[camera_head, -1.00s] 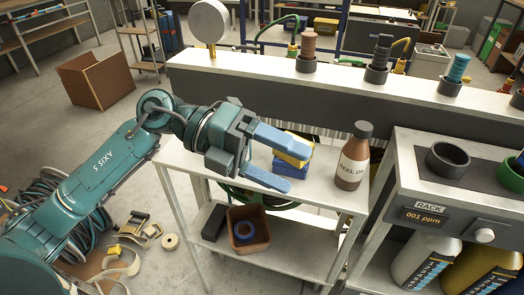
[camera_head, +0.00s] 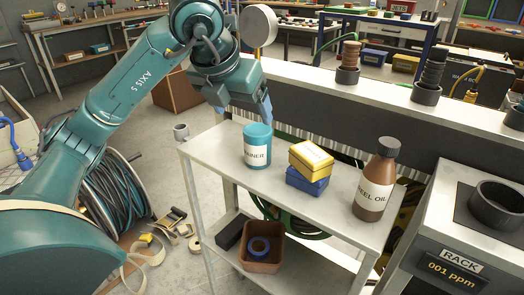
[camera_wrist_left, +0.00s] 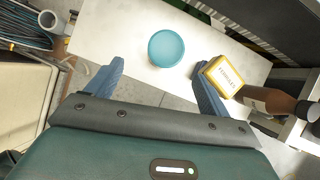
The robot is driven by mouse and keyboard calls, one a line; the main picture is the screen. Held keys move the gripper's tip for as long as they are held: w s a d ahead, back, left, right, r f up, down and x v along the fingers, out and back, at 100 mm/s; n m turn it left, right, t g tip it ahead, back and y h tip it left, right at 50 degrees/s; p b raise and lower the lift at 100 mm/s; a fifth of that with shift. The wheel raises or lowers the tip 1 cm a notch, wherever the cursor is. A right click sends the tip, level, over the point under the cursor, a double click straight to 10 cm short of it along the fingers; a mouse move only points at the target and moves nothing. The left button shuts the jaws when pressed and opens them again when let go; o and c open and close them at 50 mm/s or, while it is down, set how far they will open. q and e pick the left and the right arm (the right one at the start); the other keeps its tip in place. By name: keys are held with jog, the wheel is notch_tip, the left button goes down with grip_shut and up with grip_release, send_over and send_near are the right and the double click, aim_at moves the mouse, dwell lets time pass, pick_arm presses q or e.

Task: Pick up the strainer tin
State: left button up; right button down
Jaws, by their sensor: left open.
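The strainer tin (camera_head: 257,147) is a teal-lidded cylinder with a white label, of which only the end of the word shows. It stands upright on the left part of the white shelf top (camera_head: 222,147). In the left wrist view the round teal lid (camera_wrist_left: 166,48) lies ahead of and between the two blue fingers. My left gripper (camera_head: 254,108) is open and empty, above and just behind the tin in the head view; in the left wrist view its fingers (camera_wrist_left: 157,84) spread on either side, with a gap to the lid. My right gripper is not in view.
A yellow box (camera_head: 311,157) on a blue box (camera_head: 307,181) stands right of the tin, near one finger in the wrist view. A brown reel oil bottle (camera_head: 375,185) stands further right. A long white-topped wall (camera_head: 310,80) runs behind the shelf.

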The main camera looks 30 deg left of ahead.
aim_at(255, 131)
pick_arm(q)
jog(key=x, duration=0.5)
jog(key=shift+f, duration=0.15)
jog(key=shift+d+b+x, duration=0.2)
jog(key=shift+b+x, duration=0.1)
jog(key=shift+x, duration=1.05)
jog(key=shift+d+b+x, duration=0.25)
jog(key=shift+b+x, duration=0.05)
jog(key=shift+x, duration=1)
jog(key=shift+w, duration=0.1)
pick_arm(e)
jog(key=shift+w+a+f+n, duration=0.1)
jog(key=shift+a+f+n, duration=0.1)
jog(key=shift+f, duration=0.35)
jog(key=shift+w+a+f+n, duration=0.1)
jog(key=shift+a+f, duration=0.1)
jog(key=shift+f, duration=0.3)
pick_arm(q)
jog(key=shift+c, duration=0.3)
jog(key=c, duration=1.1)
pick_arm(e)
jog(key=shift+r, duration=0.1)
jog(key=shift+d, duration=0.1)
